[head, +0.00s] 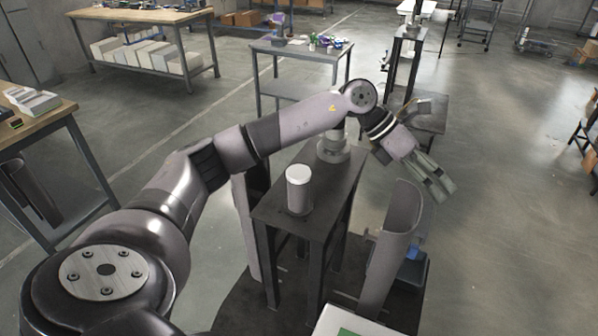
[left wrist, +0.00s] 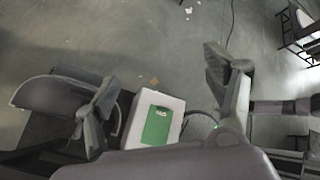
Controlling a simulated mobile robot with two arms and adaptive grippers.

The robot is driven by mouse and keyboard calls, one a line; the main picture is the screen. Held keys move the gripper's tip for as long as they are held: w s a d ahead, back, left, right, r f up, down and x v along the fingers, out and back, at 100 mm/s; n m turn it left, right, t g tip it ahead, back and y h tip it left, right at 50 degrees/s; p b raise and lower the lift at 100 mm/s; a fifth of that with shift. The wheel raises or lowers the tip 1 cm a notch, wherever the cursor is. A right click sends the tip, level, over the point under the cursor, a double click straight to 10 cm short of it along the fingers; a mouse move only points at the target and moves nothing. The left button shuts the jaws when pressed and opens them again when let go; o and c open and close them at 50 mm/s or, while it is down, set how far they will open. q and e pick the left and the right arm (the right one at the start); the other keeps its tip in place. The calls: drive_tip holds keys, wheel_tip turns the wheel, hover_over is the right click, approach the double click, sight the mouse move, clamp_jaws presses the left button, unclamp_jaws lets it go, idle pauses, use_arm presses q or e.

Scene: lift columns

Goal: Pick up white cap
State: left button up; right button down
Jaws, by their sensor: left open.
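A white cap (head: 298,173) sits on top of a grey upright cylinder (head: 299,197) on a narrow dark stand (head: 270,214) in the middle of the head view. My left arm comes in from the left and passes behind the cap. My left gripper (head: 446,192) hangs to the right of the stand, well apart from the cap, its fingers pointing down and right. In the left wrist view my left gripper (left wrist: 160,76) is open with nothing between its fingertips. The cap is not seen there. My right gripper is not in view.
A second cylindrical piece (head: 333,149) stands at the stand's far end, close to my arm. A curved grey shell (head: 396,235) rises right of the stand. A white box with a green label (left wrist: 156,121) lies below. Workbenches (head: 140,14) stand behind. Open floor lies right.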

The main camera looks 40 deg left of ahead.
use_arm(q)
drive_tip(key=a+r+y, duration=0.2)
drive_tip(key=a+y, duration=0.3)
drive_tip(key=a, duration=1)
wheel_tip(320, 180, up, 5)
drive_tip(key=n+g+y, duration=0.3)
drive_tip(key=y, duration=0.2)
hover_over(298, 172)
drive_tip(key=f, duration=0.7)
drive_tip(key=f+p, duration=0.1)
drive_tip(key=f, duration=0.3)
drive_tip(key=shift+s+a+f, duration=0.25)
drive_tip(key=f+p, duration=0.1)
drive_tip(key=f, duration=0.2)
drive_tip(key=f+p, duration=0.1)
drive_tip(key=shift+w+d+f+p, duration=0.2)
drive_tip(key=shift+d+f+p, duration=0.05)
drive_tip(key=shift+f+p, duration=0.05)
drive_tip(key=shift+f, duration=0.55)
drive_tip(key=c, duration=1.2)
